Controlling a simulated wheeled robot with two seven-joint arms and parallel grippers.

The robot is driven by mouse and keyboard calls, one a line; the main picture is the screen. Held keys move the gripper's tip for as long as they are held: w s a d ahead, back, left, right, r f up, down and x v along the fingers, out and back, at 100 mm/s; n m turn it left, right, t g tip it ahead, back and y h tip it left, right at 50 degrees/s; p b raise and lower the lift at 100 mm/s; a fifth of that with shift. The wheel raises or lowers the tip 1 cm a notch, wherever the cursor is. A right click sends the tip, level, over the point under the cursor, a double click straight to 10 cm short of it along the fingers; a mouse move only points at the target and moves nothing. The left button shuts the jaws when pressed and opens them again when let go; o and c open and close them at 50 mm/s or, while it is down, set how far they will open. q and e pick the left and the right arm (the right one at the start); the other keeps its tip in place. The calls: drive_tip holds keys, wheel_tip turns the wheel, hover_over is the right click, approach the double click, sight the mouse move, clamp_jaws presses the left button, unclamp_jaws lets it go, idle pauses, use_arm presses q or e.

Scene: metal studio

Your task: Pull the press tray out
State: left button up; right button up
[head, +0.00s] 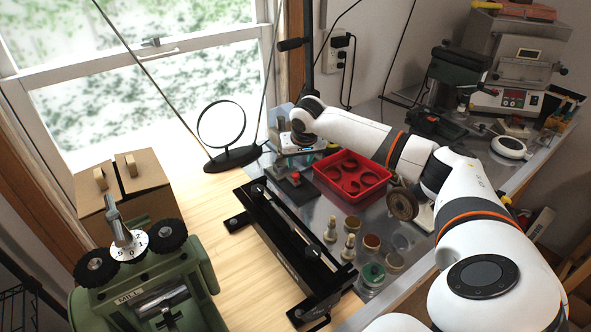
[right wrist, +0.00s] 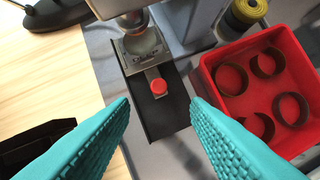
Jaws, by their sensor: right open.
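The press tray (right wrist: 165,115) is a dark flat slide with a red knob (right wrist: 158,87) on a small metal plate. It juts out from under the small press (right wrist: 140,45) in the right wrist view. In the head view the tray (head: 298,192) lies on the grey metal bench, below the end of my right arm. My right gripper (right wrist: 160,100) is open and empty. Its two teal fingers show on either side of the tray and knob, apart from them. In the head view my arm hides part of the press. My left gripper is not in view.
A red bin (head: 352,176) with several dark rings stands just right of the tray. A black rail frame (head: 290,240) lies at its left. A round black-framed stand (head: 222,125) is behind. A green mill (head: 140,290) is at front left. The wooden tabletop between is partly clear.

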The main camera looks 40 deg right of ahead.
sight(296, 175)
drive_tip(key=x, duration=0.7)
drive_tip(key=shift+w+f+p, duration=0.25)
drive_tip(key=shift+p, duration=0.1)
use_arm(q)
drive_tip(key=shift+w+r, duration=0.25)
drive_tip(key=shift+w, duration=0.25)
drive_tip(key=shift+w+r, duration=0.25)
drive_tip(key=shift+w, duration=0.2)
use_arm(e)
drive_tip(key=shift+d+f, duration=0.1)
drive_tip(key=shift+f, duration=0.05)
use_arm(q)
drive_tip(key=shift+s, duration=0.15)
use_arm(e)
drive_tip(key=shift+c, duration=0.3)
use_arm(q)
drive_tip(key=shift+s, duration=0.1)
use_arm(e)
clamp_jaws()
